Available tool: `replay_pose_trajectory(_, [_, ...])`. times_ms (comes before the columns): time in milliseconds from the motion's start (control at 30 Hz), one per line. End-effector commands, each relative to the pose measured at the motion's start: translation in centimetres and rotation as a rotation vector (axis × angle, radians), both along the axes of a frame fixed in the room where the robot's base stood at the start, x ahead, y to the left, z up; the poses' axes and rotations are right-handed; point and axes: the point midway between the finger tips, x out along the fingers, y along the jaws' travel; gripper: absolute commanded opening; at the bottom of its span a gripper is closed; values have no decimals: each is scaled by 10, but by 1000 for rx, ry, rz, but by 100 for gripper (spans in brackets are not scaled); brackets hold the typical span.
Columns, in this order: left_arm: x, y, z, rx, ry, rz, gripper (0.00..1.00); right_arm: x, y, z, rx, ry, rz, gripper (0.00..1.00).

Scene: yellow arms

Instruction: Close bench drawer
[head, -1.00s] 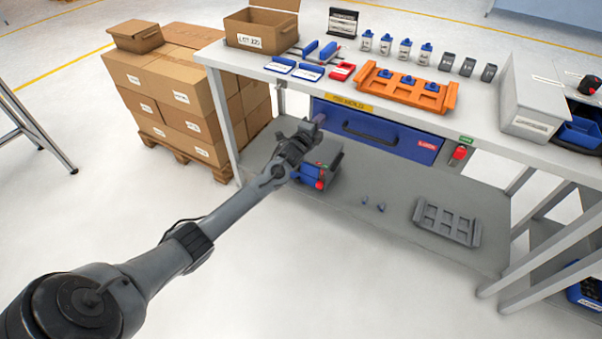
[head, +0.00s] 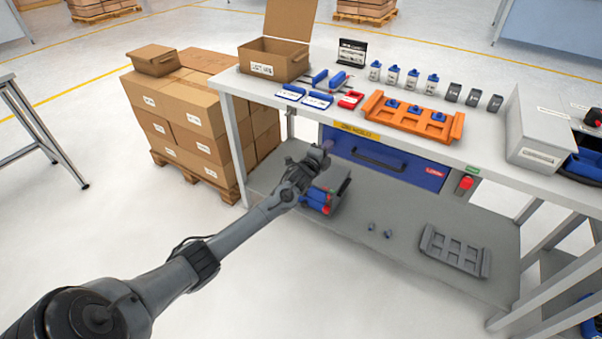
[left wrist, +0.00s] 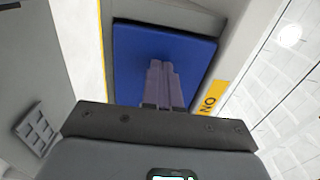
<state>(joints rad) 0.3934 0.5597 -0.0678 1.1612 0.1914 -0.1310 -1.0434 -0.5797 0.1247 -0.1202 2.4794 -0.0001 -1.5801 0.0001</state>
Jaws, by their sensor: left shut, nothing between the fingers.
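The blue bench drawer (head: 405,168) sits under the bench top, with a dark bar handle (head: 378,160) across its front. Its front looks about level with the bench frame; I cannot tell if a small gap is left. My left gripper (head: 324,149) is at the drawer front's left end, clear of the handle. In the left wrist view the shut, empty fingers (left wrist: 165,68) point at the blue drawer front (left wrist: 190,55). They are close to it or touching; I cannot tell which. My right gripper is not in view.
The grey bench top (head: 350,122) carries an open carton (head: 272,62), an orange tray (head: 440,128) and small parts. A red button (head: 466,184) is right of the drawer. A lower shelf (head: 350,225) holds blue-and-red items (head: 318,200) and a grey tray (head: 455,252). Stacked cartons (head: 190,120) stand left.

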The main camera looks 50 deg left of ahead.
Motion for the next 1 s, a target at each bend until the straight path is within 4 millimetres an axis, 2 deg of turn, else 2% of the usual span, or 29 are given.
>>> replay_pose_trajectory(33, [-3, -5, 5, 0, 1, -4, 0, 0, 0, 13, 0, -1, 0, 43])
replay_pose_trajectory(100, [-8, -11, 7, 0, -1, -10, 0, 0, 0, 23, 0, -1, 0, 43])
replay_pose_trajectory(167, [-13, -17, 8, 0, -2, -15, 0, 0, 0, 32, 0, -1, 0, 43])
replay_pose_trajectory(300, [-36, -27, 6, 2, -5, -16, 0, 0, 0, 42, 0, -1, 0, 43])
replay_pose_trajectory(600, [-82, -44, 5, 2, -7, -15, 0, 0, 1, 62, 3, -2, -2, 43])
replay_pose_trajectory(1000, [-110, -54, 0, 2, 4, -14, 0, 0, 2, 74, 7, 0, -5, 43])
